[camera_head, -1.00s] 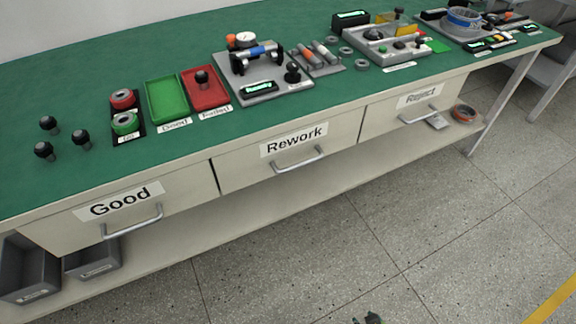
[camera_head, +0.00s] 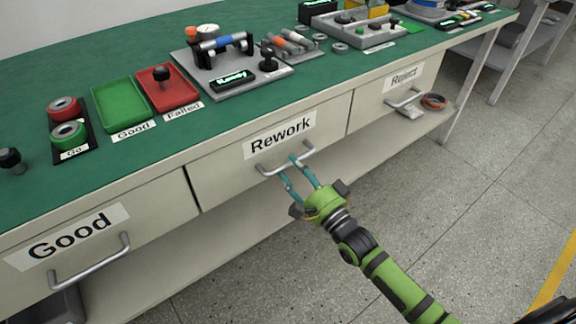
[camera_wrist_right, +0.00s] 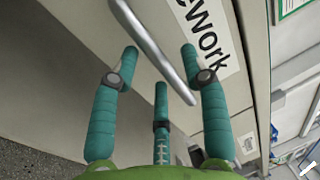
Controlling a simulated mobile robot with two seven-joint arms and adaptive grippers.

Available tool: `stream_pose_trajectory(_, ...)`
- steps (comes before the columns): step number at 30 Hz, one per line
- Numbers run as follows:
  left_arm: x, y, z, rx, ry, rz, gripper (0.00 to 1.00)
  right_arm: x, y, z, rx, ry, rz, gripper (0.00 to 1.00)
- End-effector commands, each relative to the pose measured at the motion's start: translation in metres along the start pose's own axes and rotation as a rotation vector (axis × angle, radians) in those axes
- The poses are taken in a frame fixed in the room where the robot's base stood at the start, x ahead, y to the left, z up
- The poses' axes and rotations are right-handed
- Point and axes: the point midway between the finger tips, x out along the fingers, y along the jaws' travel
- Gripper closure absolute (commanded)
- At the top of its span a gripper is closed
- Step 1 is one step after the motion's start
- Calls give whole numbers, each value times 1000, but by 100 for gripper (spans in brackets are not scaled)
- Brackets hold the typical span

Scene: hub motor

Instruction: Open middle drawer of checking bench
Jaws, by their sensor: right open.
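The bench's middle drawer, labelled Rework (camera_head: 230,172), is shut between the Good and Reject drawers. Its grey bar handle (camera_head: 270,172) shows in the head view. The handle also shows in the right wrist view (camera_wrist_right: 150,45), running slantwise between my fingertips. My right gripper (camera_head: 298,168) is open at the handle, with teal fingers reaching up to it from below and in front. In the right wrist view the fingers (camera_wrist_right: 160,70) stand on either side of the bar, apart from it as far as I can tell. My left gripper is not in view.
The Good drawer (camera_head: 150,205) is at the left and the Reject drawer (camera_head: 370,105) at the right, both shut. Trays and fixtures stand on the green bench top (camera_head: 150,65). A lower shelf (camera_head: 190,245) runs beneath the drawers. The floor in front is clear.

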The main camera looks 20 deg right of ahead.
Motion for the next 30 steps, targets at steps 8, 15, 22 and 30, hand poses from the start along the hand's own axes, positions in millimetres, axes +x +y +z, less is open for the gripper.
stream_pose_trajectory(8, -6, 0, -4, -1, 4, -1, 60, 22, 1, 0, -1, 0, 1, 55)
stream_pose_trajectory(15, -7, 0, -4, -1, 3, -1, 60, 22, 1, 0, -1, 0, 2, 59)
stream_pose_trajectory(22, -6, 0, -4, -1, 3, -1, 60, 22, 1, 0, -2, 0, 2, 100)
stream_pose_trajectory(30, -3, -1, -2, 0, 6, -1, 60, 18, -1, 0, -1, 0, 3, 100)
